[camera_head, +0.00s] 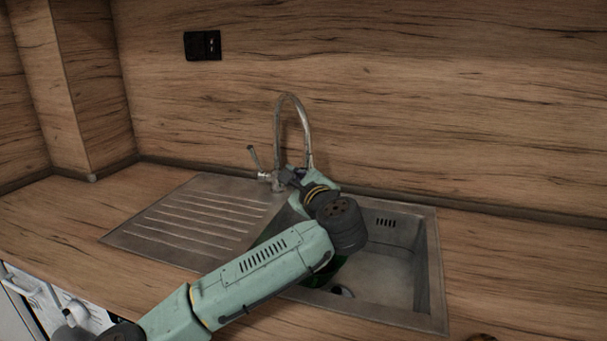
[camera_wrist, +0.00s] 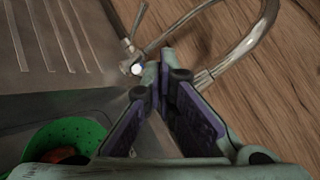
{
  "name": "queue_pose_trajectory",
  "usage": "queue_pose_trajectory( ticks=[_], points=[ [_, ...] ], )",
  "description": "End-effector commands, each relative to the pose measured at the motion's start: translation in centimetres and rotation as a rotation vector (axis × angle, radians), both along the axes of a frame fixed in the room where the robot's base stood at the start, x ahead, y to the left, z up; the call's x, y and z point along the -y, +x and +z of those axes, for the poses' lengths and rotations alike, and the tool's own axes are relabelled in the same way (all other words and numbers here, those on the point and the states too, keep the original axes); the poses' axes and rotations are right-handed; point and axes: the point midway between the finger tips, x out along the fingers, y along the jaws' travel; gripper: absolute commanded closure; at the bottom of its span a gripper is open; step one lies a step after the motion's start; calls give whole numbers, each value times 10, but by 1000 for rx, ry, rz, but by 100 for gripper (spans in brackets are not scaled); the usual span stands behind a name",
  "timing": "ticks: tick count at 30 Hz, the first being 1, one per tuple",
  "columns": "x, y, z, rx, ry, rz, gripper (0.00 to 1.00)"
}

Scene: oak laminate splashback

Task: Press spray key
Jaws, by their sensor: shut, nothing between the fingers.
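The chrome tap (camera_head: 308,131) has a tall curved spout and a side lever (camera_head: 253,157), and stands behind the sink. In the wrist view the tap (camera_wrist: 262,38) rises at the upper right, with its lever (camera_wrist: 139,20) left of it. A small bright white round spot with a bluish edge (camera_wrist: 136,69) sits on the tap's body; I cannot tell if it is the spray key. My gripper (camera_head: 282,176) is at the tap's base. In the wrist view my gripper (camera_wrist: 165,62) is shut and empty, its tips just right of the spot. Contact cannot be told.
A ribbed metal drainboard (camera_head: 190,222) lies left of the sink basin (camera_head: 390,280). A green perforated bowl (camera_wrist: 84,132) with something reddish-brown inside shows at the wrist view's lower left. A wooden splashback (camera_head: 420,110) with a black socket (camera_head: 202,45) stands behind. The counter (camera_head: 530,265) at right is mostly clear.

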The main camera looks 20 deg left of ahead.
Motion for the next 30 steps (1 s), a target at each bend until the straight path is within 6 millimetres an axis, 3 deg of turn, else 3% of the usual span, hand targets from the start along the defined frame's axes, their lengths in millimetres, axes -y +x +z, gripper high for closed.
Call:
queue_pose_trajectory(
  ticks=[10, 30],
  points=[
    [0, 2, 0, 1, -1, 0, 100],
    [-2, -14, -1, 1, -1, 0, 100]
  ],
)
